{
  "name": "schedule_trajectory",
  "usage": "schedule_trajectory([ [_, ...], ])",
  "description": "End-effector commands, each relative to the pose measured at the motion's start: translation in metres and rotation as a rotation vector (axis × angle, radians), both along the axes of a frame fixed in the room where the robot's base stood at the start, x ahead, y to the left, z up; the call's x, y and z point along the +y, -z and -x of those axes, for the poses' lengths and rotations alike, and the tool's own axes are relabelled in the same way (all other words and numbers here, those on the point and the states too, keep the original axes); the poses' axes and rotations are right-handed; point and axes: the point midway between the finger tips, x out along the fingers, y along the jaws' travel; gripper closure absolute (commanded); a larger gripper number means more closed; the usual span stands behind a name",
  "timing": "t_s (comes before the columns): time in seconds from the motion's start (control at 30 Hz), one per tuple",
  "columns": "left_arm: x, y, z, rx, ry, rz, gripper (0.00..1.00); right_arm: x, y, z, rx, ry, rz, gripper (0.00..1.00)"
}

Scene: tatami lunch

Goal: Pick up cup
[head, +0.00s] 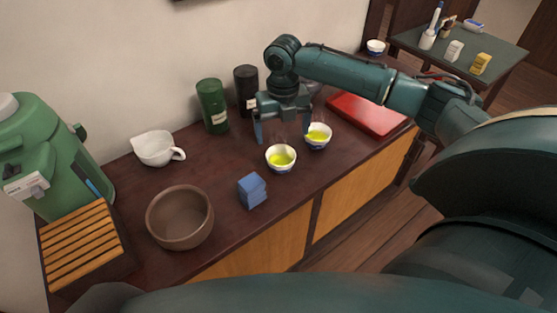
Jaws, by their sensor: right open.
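Two small white cups with blue outsides and yellow-green tea stand on the dark wooden counter. The front cup (281,167) is left of the other cup (318,144). My right gripper (283,134) is open, pointing down, with its fingers spread behind the front cup. Its right finger is close to the rim of the right cup; I cannot tell if they touch. Nothing shows between the fingers. Another small cup (375,48) stands far off at the back right. My left gripper is not in view.
The counter (225,165) also holds green (212,107) and black (246,90) canisters behind, a white pitcher (155,149), a brown bowl (180,218), a blue block (252,190), a slatted box (82,246), a green dispenser (45,150) and a red tray (365,114).

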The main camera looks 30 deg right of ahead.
Motion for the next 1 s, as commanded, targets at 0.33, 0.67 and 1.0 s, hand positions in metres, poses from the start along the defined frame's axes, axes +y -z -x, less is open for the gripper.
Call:
schedule_trajectory([
  [0.33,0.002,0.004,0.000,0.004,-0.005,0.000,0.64,0.001,0.042,0.000,-0.002,0.001,0.000,0.06],
  [0.67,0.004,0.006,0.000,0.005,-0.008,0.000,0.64,0.003,0.086,-0.001,-0.001,0.001,-0.001,0.06],
  [1.0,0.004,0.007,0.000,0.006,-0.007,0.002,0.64,0.003,0.093,-0.001,-0.004,0.001,0.000,0.07],
])
